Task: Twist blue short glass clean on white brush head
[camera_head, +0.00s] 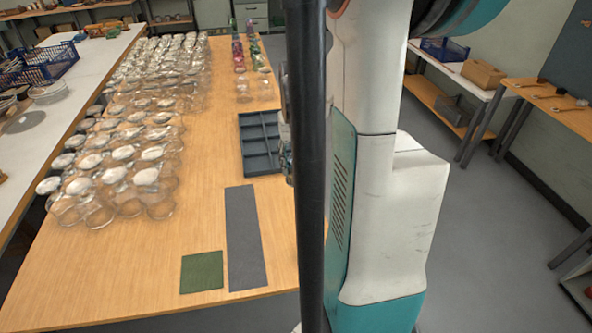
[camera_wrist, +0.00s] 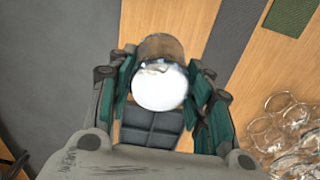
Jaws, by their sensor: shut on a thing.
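In the wrist view my gripper (camera_wrist: 160,88) is shut around a short glass-like thing (camera_wrist: 162,47). Its side looks clear to grey-brown; I see no clear blue on it. A bright white round face (camera_wrist: 160,88) shows at its near end, between the fingers; I cannot tell whether this is the glass's own end or a white brush head. No separate white brush head can be made out. In the head view my arm and a dark pole hide most of the gripper and the held thing.
A dark compartment tray (camera_head: 243,150) lies on the wooden table (camera_head: 170,225), below the held thing in the wrist view. Many clear glasses with white round tops (camera_head: 146,177) crowd the left. Coloured glasses stand farther back. A grey strip (camera_head: 245,240) and green mat (camera_head: 202,272) lie at the front.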

